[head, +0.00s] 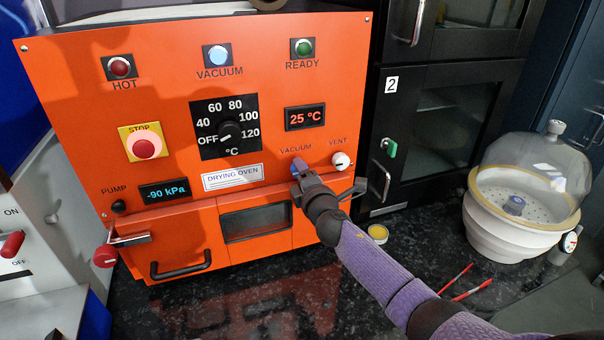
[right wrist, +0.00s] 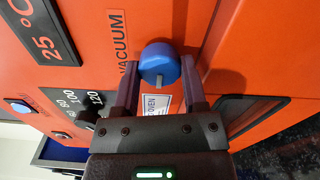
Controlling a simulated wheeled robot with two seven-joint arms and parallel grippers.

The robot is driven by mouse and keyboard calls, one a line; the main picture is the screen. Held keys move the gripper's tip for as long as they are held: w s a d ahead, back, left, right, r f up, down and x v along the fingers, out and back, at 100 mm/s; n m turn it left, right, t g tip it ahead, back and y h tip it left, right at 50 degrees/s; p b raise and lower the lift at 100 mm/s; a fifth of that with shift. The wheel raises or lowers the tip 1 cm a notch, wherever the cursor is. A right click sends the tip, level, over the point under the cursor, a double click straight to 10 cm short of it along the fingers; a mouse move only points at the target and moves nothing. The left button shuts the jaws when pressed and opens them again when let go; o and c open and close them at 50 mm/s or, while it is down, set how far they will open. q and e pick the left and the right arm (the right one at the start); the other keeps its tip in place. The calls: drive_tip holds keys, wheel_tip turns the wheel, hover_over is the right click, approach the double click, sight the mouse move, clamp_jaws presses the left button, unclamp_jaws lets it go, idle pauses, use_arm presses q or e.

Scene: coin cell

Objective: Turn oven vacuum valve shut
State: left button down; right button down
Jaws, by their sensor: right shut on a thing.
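The orange drying oven (head: 260,105) has a blue vacuum valve knob (head: 298,164) under the word VACUUM, left of the white vent knob (head: 341,160). My right gripper (head: 301,175) reaches the oven front from the lower right and is shut on the blue knob. In the right wrist view the knob (right wrist: 160,62) sits between the two fingers, with a grey bar across its face. The fingers and hand hide part of the knob in the head view. My left gripper is not in view.
The oven's pressure display (head: 165,190) reads -90 kPa and its temperature display (head: 305,117) 25 °C. The vacuum lamp (head: 217,56) looks pale blue.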

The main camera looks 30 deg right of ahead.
drive_tip(key=shift+f, duration=0.1)
drive_tip(key=shift+c, duration=0.7)
unclamp_jaws()
